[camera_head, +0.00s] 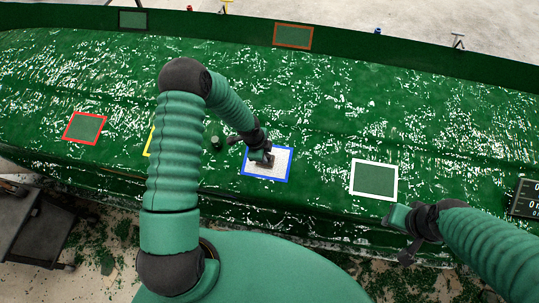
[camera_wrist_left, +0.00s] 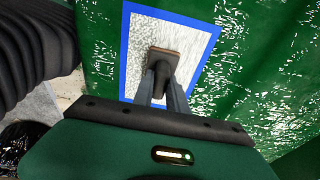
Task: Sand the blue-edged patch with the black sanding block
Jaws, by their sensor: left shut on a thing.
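The blue-edged patch (camera_head: 281,175) lies on the green hull, with a pale, whitish inside. It also shows in the left wrist view (camera_wrist_left: 146,31). My left gripper (camera_head: 264,156) is over the patch, shut on the sanding block's dark handle. The sanding block (camera_wrist_left: 164,58) is dark with a brownish edge and sits over the middle of the patch, apparently against it. Its underside is hidden. My right gripper (camera_head: 404,232) is at the lower right by the hull's near edge, away from the patch; its fingers are unclear.
A white-edged patch (camera_head: 374,179) lies to the right, and a red-edged patch (camera_head: 85,128) to the left. A yellow-edged patch (camera_head: 150,141) is mostly behind my left arm. A dark display (camera_head: 524,198) stands at the right. An orange-edged patch (camera_head: 293,37) is on the far wall.

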